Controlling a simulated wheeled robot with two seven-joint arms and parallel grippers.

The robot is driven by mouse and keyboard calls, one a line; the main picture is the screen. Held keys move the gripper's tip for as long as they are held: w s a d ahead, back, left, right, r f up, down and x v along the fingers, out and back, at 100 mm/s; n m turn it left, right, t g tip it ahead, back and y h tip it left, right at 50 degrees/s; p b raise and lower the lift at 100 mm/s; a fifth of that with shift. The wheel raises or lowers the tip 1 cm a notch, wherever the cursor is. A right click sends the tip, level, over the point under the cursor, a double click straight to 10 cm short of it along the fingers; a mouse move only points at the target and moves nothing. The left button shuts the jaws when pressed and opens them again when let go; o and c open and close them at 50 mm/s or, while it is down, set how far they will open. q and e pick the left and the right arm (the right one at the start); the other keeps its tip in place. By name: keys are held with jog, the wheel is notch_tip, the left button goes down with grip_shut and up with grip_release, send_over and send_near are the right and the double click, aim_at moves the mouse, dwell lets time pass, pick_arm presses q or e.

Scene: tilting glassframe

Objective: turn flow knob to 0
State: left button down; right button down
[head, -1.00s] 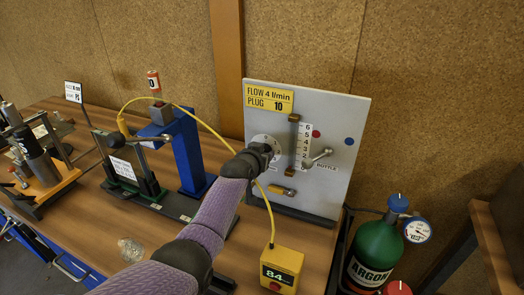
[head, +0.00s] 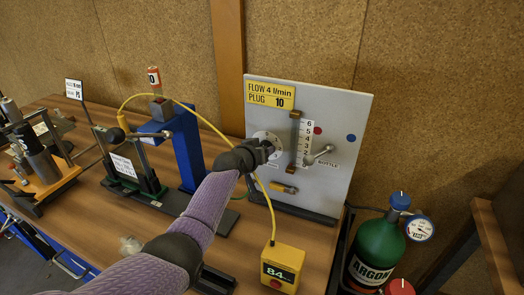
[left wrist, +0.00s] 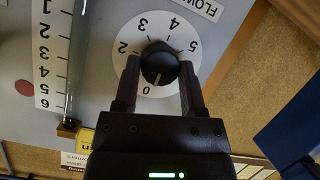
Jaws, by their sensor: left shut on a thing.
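The flow knob (left wrist: 160,64) is a round black knob with a white pointer line, at the centre of a white dial (left wrist: 187,27) numbered around its edge. In the left wrist view its pointer line points toward the 0 mark. My left gripper (left wrist: 159,70) has a finger on each side of the knob and is shut on it. In the head view my left gripper (head: 268,147) is at the grey panel (head: 345,110), covering the knob and part of the dial. My right gripper is not in view.
The upright tube scale (head: 305,146) and a shutter lever (head: 322,152) are just right of the dial. A yellow cable (head: 215,133) runs behind my left arm to a yellow box (head: 282,268). A green argon bottle (head: 376,252) stands at the right.

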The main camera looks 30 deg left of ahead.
pick_arm(q)
jog(key=shift+c, duration=0.8)
grip_release()
jog(key=p+v, duration=0.5)
jog(key=v, duration=0.5)
